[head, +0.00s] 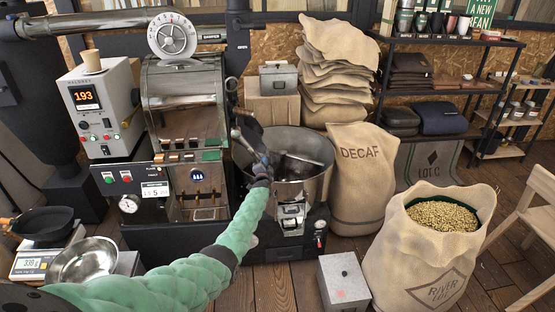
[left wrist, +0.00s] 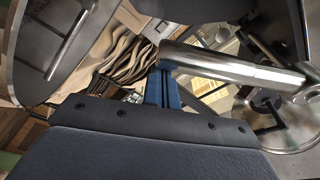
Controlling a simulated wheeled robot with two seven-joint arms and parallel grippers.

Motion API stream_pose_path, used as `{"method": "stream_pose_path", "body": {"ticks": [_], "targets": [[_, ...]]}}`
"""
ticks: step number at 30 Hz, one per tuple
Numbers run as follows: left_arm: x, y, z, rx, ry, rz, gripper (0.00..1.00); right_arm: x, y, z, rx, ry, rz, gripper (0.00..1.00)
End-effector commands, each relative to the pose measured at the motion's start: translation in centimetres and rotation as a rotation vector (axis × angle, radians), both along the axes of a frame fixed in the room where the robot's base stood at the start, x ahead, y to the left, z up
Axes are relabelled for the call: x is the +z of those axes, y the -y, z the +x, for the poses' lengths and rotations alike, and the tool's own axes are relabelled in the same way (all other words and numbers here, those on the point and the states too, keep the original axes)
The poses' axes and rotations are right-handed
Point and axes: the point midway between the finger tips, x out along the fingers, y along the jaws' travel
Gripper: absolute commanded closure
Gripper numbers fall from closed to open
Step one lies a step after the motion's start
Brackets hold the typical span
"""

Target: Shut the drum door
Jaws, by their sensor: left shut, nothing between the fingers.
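The roaster's steel drum (head: 183,95) lies sideways on the machine at left centre. The drum door cannot be made out clearly; small dark and metal parts crowd the drum's right end. My left gripper (head: 240,134) is at that end, above the left rim of the round steel cooling bin (head: 322,178). In the left wrist view its blue fingers (left wrist: 163,77) are together and empty. A thick shiny metal bar (left wrist: 235,66) lies close beside the fingertips; whether they touch is unclear. My right gripper is in neither view.
A burlap sack of beans (head: 425,260) stands at right, with a DECAF sack (head: 360,175) behind. A grey box (head: 343,283) sits on the floor in front. A steel bowl (head: 83,260) is at lower left. Wooden floor is clear between the bin and the grey box.

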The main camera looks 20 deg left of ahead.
Motion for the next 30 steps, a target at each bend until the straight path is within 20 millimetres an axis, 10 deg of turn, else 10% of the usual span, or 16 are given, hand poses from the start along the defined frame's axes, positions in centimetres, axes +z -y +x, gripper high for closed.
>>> {"method": "stream_pose_path", "body": {"ticks": [15,30], "targets": [[-3.6,-6.4,-3.9,0.002,-0.216,0.352,1.0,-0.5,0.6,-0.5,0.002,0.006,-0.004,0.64],[-4.1,-8.5,-5.1,0.0,-0.284,0.466,1.0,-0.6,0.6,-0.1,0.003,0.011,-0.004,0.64]]}}
